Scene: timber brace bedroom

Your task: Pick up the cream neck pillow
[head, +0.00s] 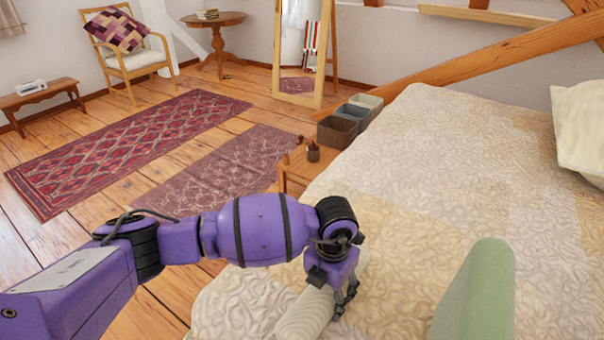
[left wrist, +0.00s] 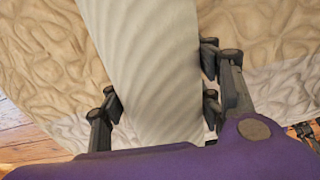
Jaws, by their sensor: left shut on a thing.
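The cream neck pillow (head: 308,310) lies on the bed near its front left edge, partly hidden behind my left gripper. It has a ribbed, off-white surface. My left gripper (head: 333,298) reaches down onto it from above. In the left wrist view, the pillow (left wrist: 150,70) runs between the two fingers of my left gripper (left wrist: 160,108), with a finger close against each side. The gripper is shut on it. The pillow appears to be at bed height; I cannot tell whether it is clear of the cover. My right gripper is not in view.
The quilted bed (head: 430,160) fills the right side. A green rounded object (head: 478,295) stands at the front right, and a pale pillow (head: 580,130) lies at the far right. Bins (head: 338,130) and a low wooden table (head: 296,172) stand beyond the bed's left edge. Rugs cover the floor.

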